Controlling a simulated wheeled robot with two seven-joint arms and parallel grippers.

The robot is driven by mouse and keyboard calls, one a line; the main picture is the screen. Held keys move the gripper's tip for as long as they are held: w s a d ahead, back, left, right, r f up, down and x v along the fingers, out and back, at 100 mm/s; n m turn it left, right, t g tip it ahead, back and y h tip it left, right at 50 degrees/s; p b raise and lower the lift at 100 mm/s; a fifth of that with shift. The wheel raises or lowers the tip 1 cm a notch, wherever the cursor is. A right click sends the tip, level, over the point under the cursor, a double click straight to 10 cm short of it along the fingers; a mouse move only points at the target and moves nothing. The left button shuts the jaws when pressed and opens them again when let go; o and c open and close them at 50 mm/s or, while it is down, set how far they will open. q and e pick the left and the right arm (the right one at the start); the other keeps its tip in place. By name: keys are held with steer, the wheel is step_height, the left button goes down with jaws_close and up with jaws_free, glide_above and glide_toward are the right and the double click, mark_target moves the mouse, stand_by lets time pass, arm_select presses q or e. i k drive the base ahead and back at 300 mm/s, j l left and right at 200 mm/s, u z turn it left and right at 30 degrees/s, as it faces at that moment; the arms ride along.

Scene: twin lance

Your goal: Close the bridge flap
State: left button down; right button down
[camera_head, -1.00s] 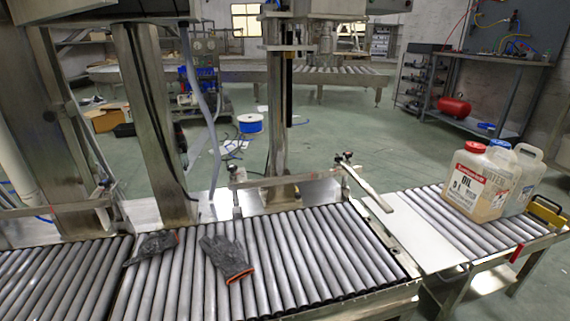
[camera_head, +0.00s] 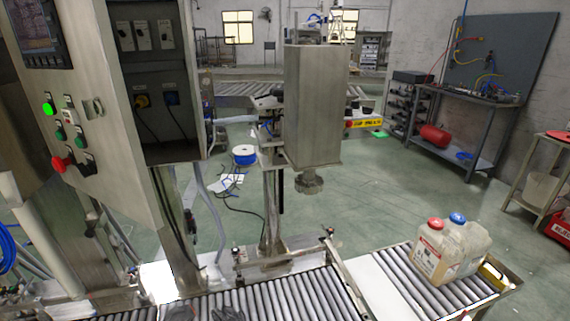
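A pale flat plate (camera_head: 374,285), which looks like the bridge flap, lies between the main roller conveyor (camera_head: 300,297) and the right roller section (camera_head: 416,279). It looks level with the rollers, but its near end is cut off by the lower edge of the view. I cannot tell whether it is latched or fully seated.
Two jugs with red and blue caps (camera_head: 447,252) stand on the right rollers. A yellow handle (camera_head: 493,275) is at that section's end. A control cabinet (camera_head: 95,110) fills the left. A metal filler head (camera_head: 315,110) hangs mid-view. Green floor is open beyond.

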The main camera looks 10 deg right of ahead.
mark_target(382, 297)
steer(key=z, duration=1.6)
